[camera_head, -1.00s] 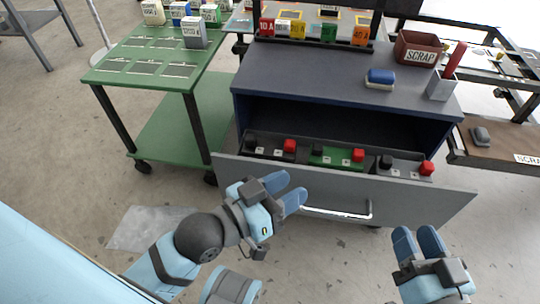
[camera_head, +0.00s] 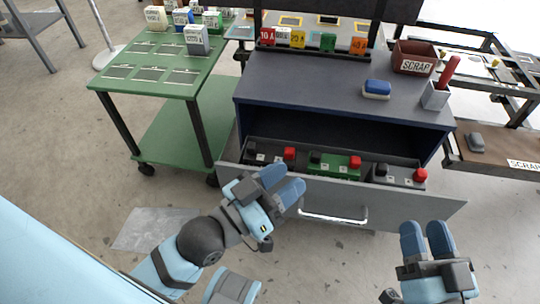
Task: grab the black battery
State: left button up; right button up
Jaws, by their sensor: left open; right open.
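Batteries with black and red terminal caps sit in a row in the open drawer. The leftmost, a dark one that looks black (camera_head: 268,157), is partly hidden by the drawer front. A green battery (camera_head: 335,167) is in the middle and a grey one (camera_head: 397,177) at the right. My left gripper (camera_head: 284,182) is open and empty, at the drawer front below the dark battery in the picture and apart from it. My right gripper (camera_head: 426,238) is open and empty, below the drawer's right end in the picture.
The drawer front (camera_head: 385,208) with its white handle (camera_head: 333,217) stands out from the blue cabinet. On the cabinet top are a blue-and-white block (camera_head: 377,89), a scrap bin (camera_head: 413,58) and a holder (camera_head: 435,97) with a red tool. A green cart (camera_head: 150,85) stands left.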

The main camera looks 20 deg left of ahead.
aim_at(259, 155)
jog(key=j+z, duration=0.1)
jog(key=j, duration=0.4)
jog(key=j+z, duration=0.1)
jog(key=j, duration=0.35)
jog(key=k+j+z, duration=0.15)
jog(key=j, duration=0.3)
jog(key=j+z, duration=0.1)
jog(key=j, duration=0.4)
jog(key=k+j+z, duration=0.1)
jog(key=j, duration=0.35)
jog(key=k+j+z, duration=0.1)
jog(key=j, duration=0.35)
jog(key=i+j+z, duration=0.1)
jog(key=i+j, duration=0.15)
jog(key=j, duration=0.2)
